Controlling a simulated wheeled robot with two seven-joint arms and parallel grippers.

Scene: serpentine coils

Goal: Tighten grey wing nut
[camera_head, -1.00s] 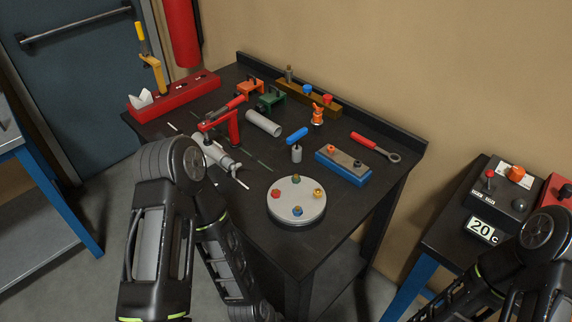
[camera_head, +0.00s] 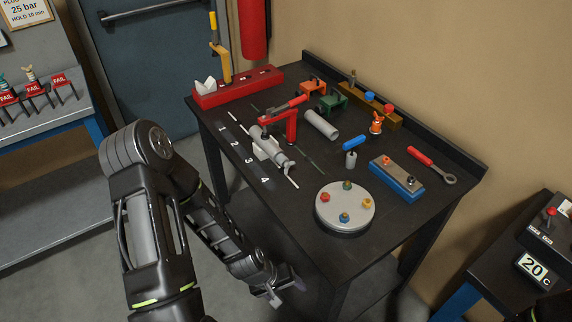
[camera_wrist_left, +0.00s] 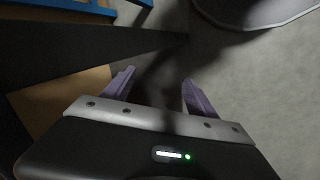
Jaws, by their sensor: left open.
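A blue block (camera_head: 397,179) lies on the right part of the black bench. On its top are an orange knob and a small dark grey one (camera_head: 411,181), which may be the grey wing nut; it is too small to tell. A round grey plate (camera_head: 327,213) near the front carries red, green, yellow and blue knobs. My left gripper (camera_head: 284,289) is open and empty, low in front of the bench's front edge and apart from everything on it. In the left wrist view its two fingers (camera_wrist_left: 158,80) stand apart with only floor and dark shapes beyond. My right gripper is out of view.
The black bench (camera_head: 310,240) also holds a red clamp (camera_head: 291,125), a grey cylinder (camera_head: 321,125), a blue-handled tool (camera_head: 355,146), a red-handled wrench (camera_head: 432,165) and a brown block (camera_head: 376,105). A side table with a 20 C display (camera_head: 532,268) stands at right.

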